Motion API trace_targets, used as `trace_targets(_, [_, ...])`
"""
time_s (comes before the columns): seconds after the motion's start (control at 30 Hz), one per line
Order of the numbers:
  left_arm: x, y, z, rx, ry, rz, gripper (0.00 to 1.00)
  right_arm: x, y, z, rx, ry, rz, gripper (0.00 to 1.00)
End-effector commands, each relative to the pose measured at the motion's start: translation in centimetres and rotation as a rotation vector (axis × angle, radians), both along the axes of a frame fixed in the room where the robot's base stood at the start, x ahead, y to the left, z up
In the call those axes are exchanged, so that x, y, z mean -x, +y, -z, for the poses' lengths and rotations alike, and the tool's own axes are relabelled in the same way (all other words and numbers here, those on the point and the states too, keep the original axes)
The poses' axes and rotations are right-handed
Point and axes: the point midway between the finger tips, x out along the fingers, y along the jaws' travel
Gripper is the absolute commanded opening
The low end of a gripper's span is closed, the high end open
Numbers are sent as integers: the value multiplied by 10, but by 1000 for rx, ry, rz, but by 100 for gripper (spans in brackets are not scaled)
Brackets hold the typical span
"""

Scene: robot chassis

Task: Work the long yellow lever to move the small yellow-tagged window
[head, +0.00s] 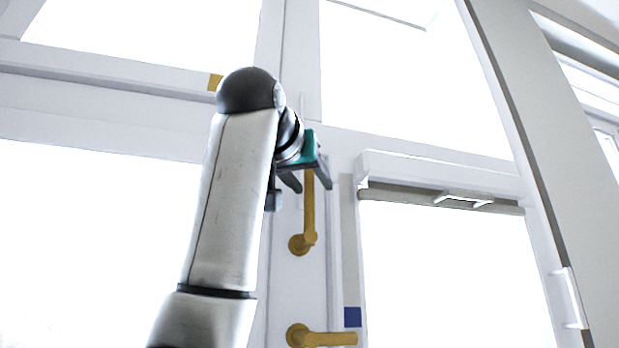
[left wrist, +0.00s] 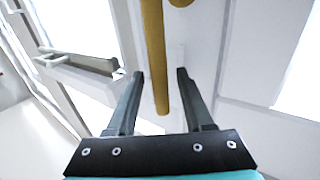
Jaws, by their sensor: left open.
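The long yellow lever (head: 309,212) stands upright on the white frame, its round base at its lower end. Its top is partly hidden behind my left gripper (head: 309,184). In the left wrist view the lever (left wrist: 153,40) runs between the two fingers of my left gripper (left wrist: 160,73), with a gap visible on each side. The gripper is open around its free end. The yellow tag (head: 214,82) is on the lower frame of the upper left window (head: 140,38), partly beside my arm. That window looks shut. My right gripper is not in view.
A second yellow lever (head: 330,339) lies horizontal below the first. A blue tag (head: 352,317) is on the frame beside the lower right window. That window has a roller blind (head: 440,199) with a white handle at its top. A white post separates the windows.

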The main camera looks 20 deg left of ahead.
Motion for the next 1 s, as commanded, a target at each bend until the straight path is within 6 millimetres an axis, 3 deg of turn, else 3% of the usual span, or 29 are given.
trace_targets(0.1, [0,0,0,0,0,0,52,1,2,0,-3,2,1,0])
trace_targets(0.57, [1,0,0,0,0,0,0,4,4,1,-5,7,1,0])
trace_targets(1.0, [1,0,0,0,-1,0,0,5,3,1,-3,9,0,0])
